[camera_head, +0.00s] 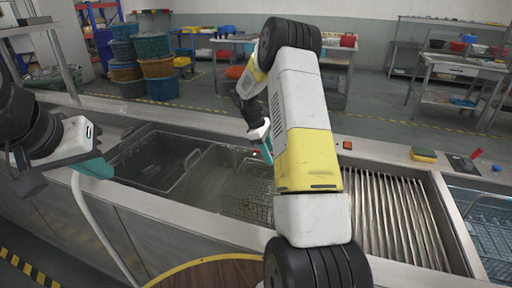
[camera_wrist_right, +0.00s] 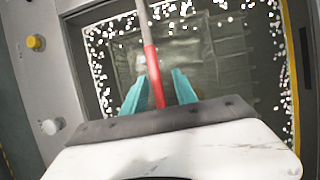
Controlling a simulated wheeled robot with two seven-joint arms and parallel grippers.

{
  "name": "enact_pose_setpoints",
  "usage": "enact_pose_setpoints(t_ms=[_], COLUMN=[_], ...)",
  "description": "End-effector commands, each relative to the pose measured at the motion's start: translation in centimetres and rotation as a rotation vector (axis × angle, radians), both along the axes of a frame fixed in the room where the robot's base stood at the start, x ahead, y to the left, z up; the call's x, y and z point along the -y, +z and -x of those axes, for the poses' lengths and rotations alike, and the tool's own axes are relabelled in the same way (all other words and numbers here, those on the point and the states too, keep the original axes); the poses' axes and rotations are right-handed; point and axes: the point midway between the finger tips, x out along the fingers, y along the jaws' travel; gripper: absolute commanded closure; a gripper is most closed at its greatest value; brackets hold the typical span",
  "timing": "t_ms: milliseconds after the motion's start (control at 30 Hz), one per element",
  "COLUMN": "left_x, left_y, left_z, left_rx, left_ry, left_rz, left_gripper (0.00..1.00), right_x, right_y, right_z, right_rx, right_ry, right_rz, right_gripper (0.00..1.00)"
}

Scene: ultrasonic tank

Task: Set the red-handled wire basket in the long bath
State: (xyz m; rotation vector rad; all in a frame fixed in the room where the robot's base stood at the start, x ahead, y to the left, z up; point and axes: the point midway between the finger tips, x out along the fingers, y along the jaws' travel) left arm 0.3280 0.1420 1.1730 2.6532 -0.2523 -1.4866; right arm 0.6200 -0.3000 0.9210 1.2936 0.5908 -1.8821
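A wire basket (camera_head: 246,196) sits low in the long bath (camera_head: 205,222), left of the ribbed section. Its mesh and rim show faintly under my right gripper in the right wrist view (camera_wrist_right: 190,50). A red handle (camera_wrist_right: 152,75) on a grey rod runs between the teal fingers of my right gripper (camera_wrist_right: 160,82). A gap shows between the handle and the right finger, so the gripper looks open around it. In the head view, my right gripper (camera_head: 263,140) is above the basket, partly hidden by my arm.
Another basket with a grey handle (camera_head: 165,165) is in the left part of the bath. A ribbed section (camera_head: 400,215) and a blue-lined tub (camera_head: 490,220) are at the right. A yellow sponge (camera_head: 424,154) and a red button (camera_head: 347,145) are on the back rim.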

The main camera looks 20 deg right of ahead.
Motion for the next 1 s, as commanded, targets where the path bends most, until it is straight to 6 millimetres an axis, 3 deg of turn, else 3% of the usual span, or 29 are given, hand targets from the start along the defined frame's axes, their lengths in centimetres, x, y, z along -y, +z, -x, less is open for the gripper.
enact_pose_setpoints(t_ms=[167, 600, 767, 867, 1000], left_x=[0.0, 0.0, 0.0, 0.0, 0.0], left_y=[0.0, 0.0, 0.0, 0.0, 0.0], left_z=[0.0, 0.0, 0.0, 0.0, 0.0], left_rx=[0.0, 0.0, 0.0, 0.0, 0.0], left_ry=[0.0, 0.0, 0.0, 0.0, 0.0], left_rz=[0.0, 0.0, 0.0, 0.0, 0.0], left_gripper=[1.0, 1.0, 1.0, 1.0, 1.0], right_x=[-0.6, -3.4, -3.8, -4.2, -5.3], right_y=[1.5, 9.5, 10.9, 12.2, 15.7], right_z=[-0.4, -2.1, -2.3, -1.9, 0.3], right_rx=[0.004, 0.003, 0.003, 0.024, 0.111], right_ry=[0.002, 0.001, -0.001, -0.013, -0.07], right_rz=[0.001, 0.0, 0.0, -0.009, -0.045], right_gripper=[0.66, 0.66, 0.66, 0.66, 0.66])
